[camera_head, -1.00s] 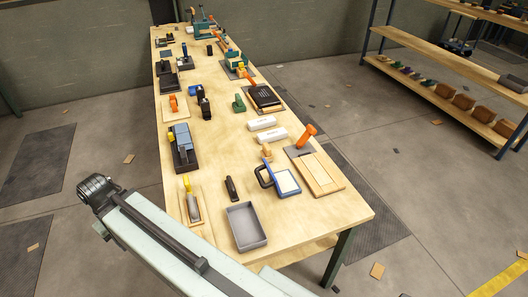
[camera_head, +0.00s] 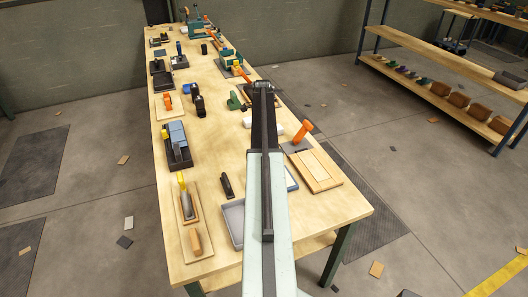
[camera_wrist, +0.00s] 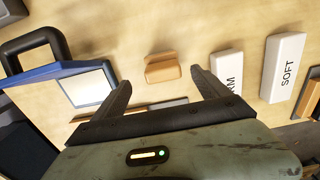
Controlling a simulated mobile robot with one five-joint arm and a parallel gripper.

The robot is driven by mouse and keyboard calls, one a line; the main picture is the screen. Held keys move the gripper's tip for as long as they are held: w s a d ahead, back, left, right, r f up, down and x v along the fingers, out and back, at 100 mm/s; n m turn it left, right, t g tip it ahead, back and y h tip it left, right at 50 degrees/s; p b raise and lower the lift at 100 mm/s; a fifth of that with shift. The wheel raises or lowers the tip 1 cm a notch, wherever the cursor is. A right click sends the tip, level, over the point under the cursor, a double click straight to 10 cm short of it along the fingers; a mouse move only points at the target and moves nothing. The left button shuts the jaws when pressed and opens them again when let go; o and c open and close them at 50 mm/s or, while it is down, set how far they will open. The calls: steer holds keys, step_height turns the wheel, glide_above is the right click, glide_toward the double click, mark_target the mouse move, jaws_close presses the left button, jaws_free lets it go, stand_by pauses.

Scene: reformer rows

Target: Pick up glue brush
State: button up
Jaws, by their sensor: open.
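My gripper (camera_wrist: 160,77) is open and empty in the wrist view, its two dark fingers pointing at the tabletop. A small tan wooden piece (camera_wrist: 162,67) lies just beyond and between the fingertips, not touching them. It may be the glue brush, but I see no bristles and cannot tell. In the head view my arm hides that piece and my gripper. Another tan wooden-handled piece (camera_head: 196,241) lies at the near left of the table, and I cannot tell if that is a brush.
The wooden table (camera_head: 222,143) holds several tools. In the wrist view, a blue-framed pad with a dark handle (camera_wrist: 60,73) is left of the fingers. Two white blocks, marked SOFT (camera_wrist: 285,66) and partly readable RM (camera_wrist: 228,76), are right. A grey tray (camera_head: 232,218) is partly covered by my arm.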

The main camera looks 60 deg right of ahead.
step_height(320, 180, down, 2)
steer(key=shift+f+b, duration=0.1)
steer(key=shift+b, duration=1)
steer(key=f+b, duration=0.6)
steer(key=shift+w+d, duration=0.1)
steer(key=shift+d, duration=0.1)
steer(key=shift+r, duration=0.25)
steer(key=shift+c, duration=0.3)
steer(key=c, duration=1.5)
